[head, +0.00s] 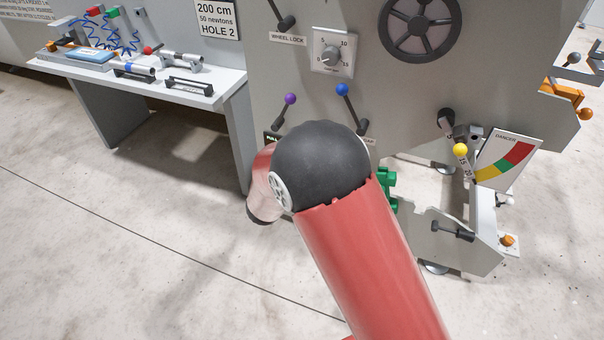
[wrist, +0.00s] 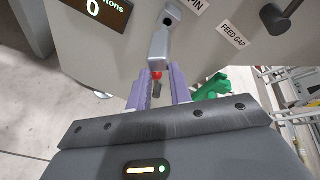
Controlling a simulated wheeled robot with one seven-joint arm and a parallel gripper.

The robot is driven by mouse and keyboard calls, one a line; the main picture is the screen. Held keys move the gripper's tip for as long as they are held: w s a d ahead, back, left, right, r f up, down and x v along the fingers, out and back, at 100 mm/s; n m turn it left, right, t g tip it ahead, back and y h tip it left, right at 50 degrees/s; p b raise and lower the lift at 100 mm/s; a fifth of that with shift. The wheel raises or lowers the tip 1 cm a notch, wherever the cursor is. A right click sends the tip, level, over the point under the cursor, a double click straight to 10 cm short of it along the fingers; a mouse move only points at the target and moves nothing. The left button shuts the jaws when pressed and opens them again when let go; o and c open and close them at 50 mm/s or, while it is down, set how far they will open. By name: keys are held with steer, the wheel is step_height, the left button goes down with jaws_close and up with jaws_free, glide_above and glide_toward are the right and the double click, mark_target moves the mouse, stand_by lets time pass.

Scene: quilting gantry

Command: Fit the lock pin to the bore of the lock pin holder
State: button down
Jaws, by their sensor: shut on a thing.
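In the wrist view my gripper (wrist: 160,82) has its two lavender fingers on either side of a small lock pin (wrist: 157,76), of which a red part and a dark part show. The gripper is shut on the pin. Just beyond the fingertips, a grey bracket with a dark round hole stands out from the machine's face, below a label ending in "PIN"; it looks like the lock pin holder (wrist: 160,46). The pin is close below the bracket's lower end; I cannot tell whether they touch. In the head view my red arm hides the gripper, pin and holder.
The grey machine panel (head: 270,60) carries a purple-knobbed lever (head: 290,99), a blue-knobbed lever (head: 342,90) and a handwheel (head: 420,28). A green part (wrist: 211,87) is right of my fingers. A bench (head: 215,92) with tools stands left. The floor at left is clear.

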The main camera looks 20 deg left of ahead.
steer(key=shift+r+t+h, duration=0.1)
steer(key=shift+t+h, duration=0.2)
stand_by(1.3)
steer(key=shift+w+d+m, duration=0.1)
steer(key=shift+w+m, duration=0.2)
steer(key=shift+w, duration=1.45)
steer(key=c, duration=1.2)
jaws_free()
steer(key=v, duration=0.7)
steer(key=shift+s, duration=0.4)
